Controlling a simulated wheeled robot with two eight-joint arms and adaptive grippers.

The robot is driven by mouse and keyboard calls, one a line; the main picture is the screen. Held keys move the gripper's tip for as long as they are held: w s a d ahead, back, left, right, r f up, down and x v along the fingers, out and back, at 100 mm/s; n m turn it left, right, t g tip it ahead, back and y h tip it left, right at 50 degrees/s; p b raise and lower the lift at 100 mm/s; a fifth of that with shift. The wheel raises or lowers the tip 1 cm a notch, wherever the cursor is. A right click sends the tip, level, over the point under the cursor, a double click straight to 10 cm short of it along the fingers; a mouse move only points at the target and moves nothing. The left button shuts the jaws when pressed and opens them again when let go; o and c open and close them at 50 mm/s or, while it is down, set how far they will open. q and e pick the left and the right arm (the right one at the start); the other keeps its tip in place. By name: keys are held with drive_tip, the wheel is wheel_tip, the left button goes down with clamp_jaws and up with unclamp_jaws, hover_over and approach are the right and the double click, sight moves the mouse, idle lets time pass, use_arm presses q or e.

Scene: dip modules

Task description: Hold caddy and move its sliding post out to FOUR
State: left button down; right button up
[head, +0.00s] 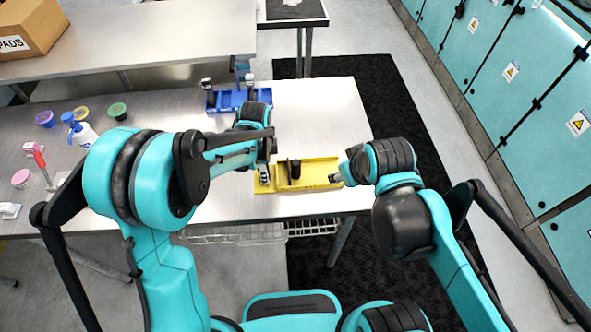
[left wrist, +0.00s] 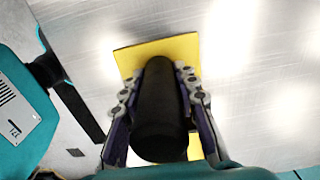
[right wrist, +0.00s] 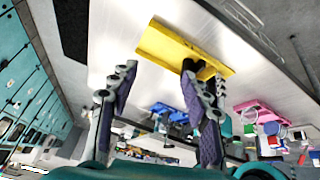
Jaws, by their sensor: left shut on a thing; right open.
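The yellow caddy (head: 320,171) lies on the metal table in the head view. A black upright post (head: 294,169) stands on it left of its middle. My left gripper (head: 265,178) is at the caddy's left end. In the left wrist view it is shut on a thick black cylinder (left wrist: 160,110) above a yellow plate (left wrist: 175,47). Whether this is a fixed grip or the sliding post I cannot tell. My right gripper (head: 341,178) is open and empty by the caddy's right end. The right wrist view shows the caddy (right wrist: 165,45) beyond its fingers. No FOUR mark is readable.
A blue caddy (head: 228,101) with dark uprights stands farther back. Small tubs, including a green one (head: 117,111), and a blue-and-white bottle (head: 84,134) stand at left. The table is clear behind the yellow caddy. Its right and front edges are close.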

drive_tip(key=w+a+n+g, duration=0.3)
drive_tip(key=w+a+n, duration=0.2)
drive_tip(key=w+n, duration=0.2)
drive_tip(key=n+g, duration=0.2)
drive_tip(key=n, duration=0.4)
hover_over(296, 170)
drive_tip(key=w, duration=0.1)
drive_tip(key=f, duration=0.2)
drive_tip(key=d+f, duration=0.1)
drive_tip(key=f, duration=0.1)
drive_tip(key=shift+w+a+f+n+g, duration=0.3)
drive_tip(key=shift+a+f+n+g, duration=0.15)
drive_tip(key=shift+n, duration=0.15)
wheel_tip(296, 170, down, 12)
drive_tip(key=shift+f, duration=0.1)
